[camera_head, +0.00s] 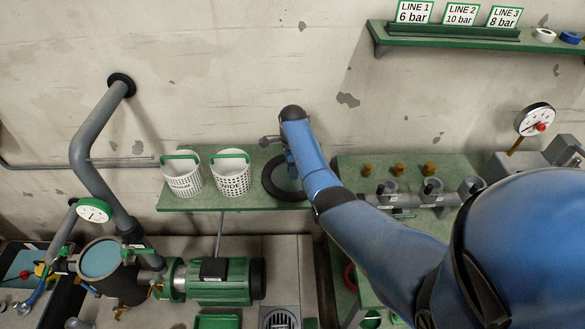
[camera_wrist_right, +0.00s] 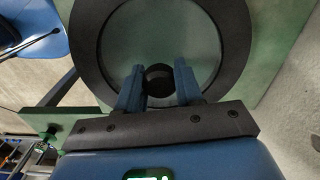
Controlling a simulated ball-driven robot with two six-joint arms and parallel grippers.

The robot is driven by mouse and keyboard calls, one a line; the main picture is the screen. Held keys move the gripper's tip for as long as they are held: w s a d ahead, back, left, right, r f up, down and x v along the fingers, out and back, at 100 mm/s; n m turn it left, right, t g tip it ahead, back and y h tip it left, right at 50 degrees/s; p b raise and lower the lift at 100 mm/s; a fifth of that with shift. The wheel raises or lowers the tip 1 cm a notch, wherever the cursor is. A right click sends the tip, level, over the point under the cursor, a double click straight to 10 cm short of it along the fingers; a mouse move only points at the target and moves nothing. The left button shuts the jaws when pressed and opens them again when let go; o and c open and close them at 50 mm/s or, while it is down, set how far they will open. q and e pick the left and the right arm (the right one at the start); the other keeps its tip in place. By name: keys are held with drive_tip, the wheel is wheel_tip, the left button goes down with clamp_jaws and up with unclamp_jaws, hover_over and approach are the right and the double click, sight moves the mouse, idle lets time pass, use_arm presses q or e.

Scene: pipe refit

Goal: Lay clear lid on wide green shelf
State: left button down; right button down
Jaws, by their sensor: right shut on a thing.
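The clear lid is a see-through disc with a thick black rim (camera_head: 270,181) and a dark centre knob. In the right wrist view the lid (camera_wrist_right: 90,60) fills the upper middle, and green shows through it. My right gripper (camera_wrist_right: 158,84) is shut on the knob; in the head view this gripper (camera_head: 291,170) is mostly hidden by my blue arm. The wide green shelf (camera_head: 205,204) is on the wall, and the lid is level over its right end. I cannot tell whether the rim touches the shelf. My left gripper is not in view.
Two white perforated baskets with green handles, a left one (camera_head: 183,178) and a right one (camera_head: 231,176), stand on the shelf left of the lid. A green pump motor (camera_head: 222,282) is below. A bench with grey valve pipework (camera_head: 405,200) lies to the right.

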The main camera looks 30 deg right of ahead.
drive_tip(key=c, duration=0.7)
unclamp_jaws()
drive_tip(key=shift+c, duration=0.2)
wheel_tip(320, 180, up, 12)
drive_tip(key=shift+b, duration=0.35)
